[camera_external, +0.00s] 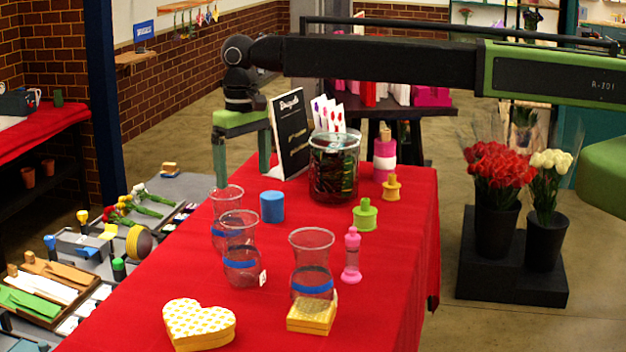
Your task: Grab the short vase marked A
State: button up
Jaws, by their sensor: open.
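Three clear glass vases with blue bands stand upright on the red table: one at the back left (227,203), one in front of it (240,252), and one to the right (311,262). Small white tags show low on the front left and right vases, but their letters are too small to read, so I cannot tell which is A. My gripper (243,172) points down with its two green fingers apart, empty, beyond the vases near the table's far left edge. In the picture its fingertips are just above the back left vase's rim.
A black sign (290,135) stands close to the right finger, with a dark glass jar (334,168) beside it. A blue cylinder (272,207) stands near the back left vase. A yellow box (312,316) overlaps the right vase's base. A heart box (199,324) lies in front.

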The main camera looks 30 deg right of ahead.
jog(key=r, duration=0.2)
send_over(240, 243)
jog(key=w+d, duration=0.1)
jog(key=w, duration=0.1)
jog(key=shift+n, duration=0.3)
jog(key=f+b, duration=1.1)
jog(key=f, duration=0.1)
jog(key=f+b, duration=0.6)
jog(key=shift+w+d+f+b, duration=0.2)
jog(key=shift+w+b, duration=0.1)
jog(key=shift+w, duration=0.1)
jog(key=shift+r, duration=0.2)
jog(key=shift+c, duration=0.2)
grip_shut()
jog(key=shift+a+r+p, duration=0.1)
jog(key=shift+r+p, duration=0.35)
jog(key=shift+p, duration=0.25)
notch_tip(240, 243, up, 4)
jog(key=p, duration=0.4)
jog(key=w+d+r+p, duration=0.3)
jog(key=d+r+p, duration=0.3)
jog(key=d, duration=0.5)
jog(key=shift+d, duration=0.15)
